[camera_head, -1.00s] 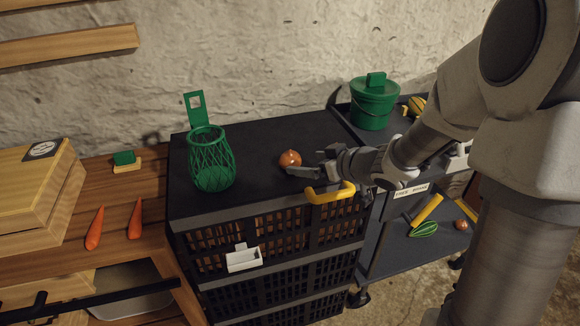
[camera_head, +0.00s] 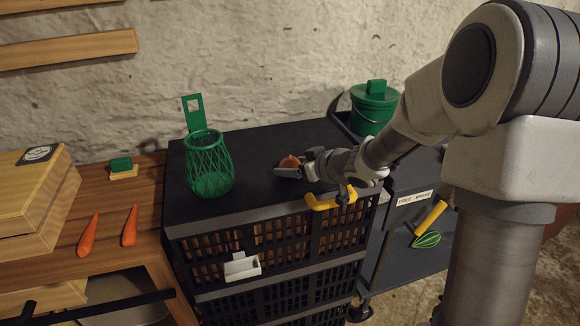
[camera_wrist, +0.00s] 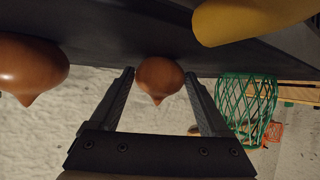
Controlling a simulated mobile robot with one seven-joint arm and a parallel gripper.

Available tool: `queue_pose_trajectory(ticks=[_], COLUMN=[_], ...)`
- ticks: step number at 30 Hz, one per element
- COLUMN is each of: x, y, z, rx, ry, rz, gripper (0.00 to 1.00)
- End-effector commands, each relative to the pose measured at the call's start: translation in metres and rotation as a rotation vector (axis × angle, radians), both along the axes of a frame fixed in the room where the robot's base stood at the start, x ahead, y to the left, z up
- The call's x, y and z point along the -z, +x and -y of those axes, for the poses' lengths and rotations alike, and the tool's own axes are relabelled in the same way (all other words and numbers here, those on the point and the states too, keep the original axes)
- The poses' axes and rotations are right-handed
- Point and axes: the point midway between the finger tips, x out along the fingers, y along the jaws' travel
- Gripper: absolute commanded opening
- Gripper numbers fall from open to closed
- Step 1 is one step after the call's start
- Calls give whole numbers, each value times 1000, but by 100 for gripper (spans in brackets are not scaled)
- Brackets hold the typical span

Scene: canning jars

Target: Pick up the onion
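An orange-brown onion (camera_head: 289,161) sits on the black top of the crate stack, partly covered by my gripper in the head view. In the wrist view the onion (camera_wrist: 160,78) shows between my two fingertips, with a narrow gap at each side. My gripper (camera_wrist: 160,75) is open, its fingers reaching to either side of the onion; in the head view my gripper (camera_head: 290,168) comes in low from the right. A second, larger-looking onion (camera_wrist: 28,68) shows at the left of the wrist view, outside the fingers. It cannot be made out in the head view.
A green mesh basket (camera_head: 210,168) stands left on the black top (camera_head: 255,190). A yellow handle (camera_head: 330,200) sits at the front edge below my wrist. A green lidded bucket (camera_head: 373,110) is at the back right. Carrots (camera_head: 88,235) lie on the wooden bench.

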Motion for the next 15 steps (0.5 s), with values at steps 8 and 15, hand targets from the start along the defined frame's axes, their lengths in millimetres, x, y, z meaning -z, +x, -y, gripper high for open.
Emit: queue_pose_trajectory(ticks=[8,15], x=[0,-4], y=[0,0], z=[0,0], rx=[0,0], ry=[1,0], rz=[1,1], gripper=[43,43])
